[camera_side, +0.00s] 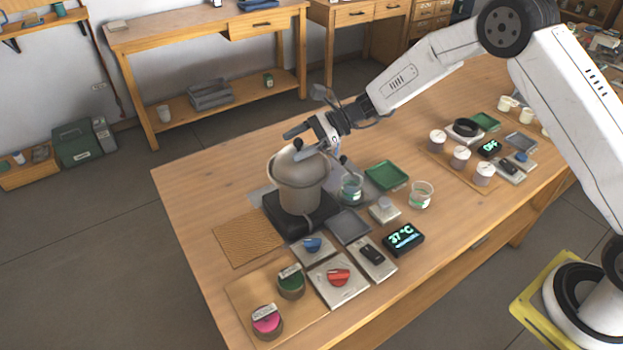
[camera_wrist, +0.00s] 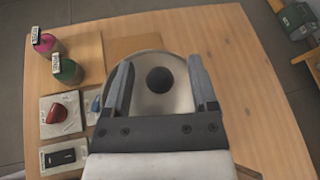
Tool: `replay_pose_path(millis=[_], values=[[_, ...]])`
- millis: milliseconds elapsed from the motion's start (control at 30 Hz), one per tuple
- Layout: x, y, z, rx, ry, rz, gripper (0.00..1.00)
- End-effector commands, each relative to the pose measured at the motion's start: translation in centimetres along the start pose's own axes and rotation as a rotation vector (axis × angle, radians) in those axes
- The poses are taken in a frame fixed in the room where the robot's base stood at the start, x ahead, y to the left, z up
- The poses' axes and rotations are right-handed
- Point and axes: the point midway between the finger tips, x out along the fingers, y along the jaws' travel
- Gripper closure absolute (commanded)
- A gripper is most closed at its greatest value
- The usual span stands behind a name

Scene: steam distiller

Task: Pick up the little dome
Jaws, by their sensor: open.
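The little dome (camera_side: 292,160) is a grey rounded lid on top of a grey pot (camera_side: 298,195), which stands on a black base. In the wrist view the dome (camera_wrist: 150,99) is a pale disc with a round black knob (camera_wrist: 160,80) at its middle. My gripper (camera_side: 305,143) is above the dome in the side view. In the wrist view my gripper (camera_wrist: 160,75) is open, with one finger on each side of the knob and a gap on both sides. In the side view the gripper hides the knob, and its exact height above the dome is unclear.
Glass beakers (camera_side: 351,187), a green tray (camera_side: 387,175) and a display reading 37 °C (camera_side: 404,238) stand right of the pot. A red knob panel (camera_side: 338,281) and pink and green jars (camera_side: 267,322) are in front. A woven mat (camera_side: 247,238) lies bare on the left.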

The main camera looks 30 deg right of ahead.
Motion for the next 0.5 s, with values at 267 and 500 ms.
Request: replay_pose_path(millis=[267, 500], values=[[-0.02, -0.01, 0.01, 0.0, 0.0, 0.0, 0.83], [-0.04, -0.05, 0.08, -0.001, -0.001, -0.001, 1.0]])
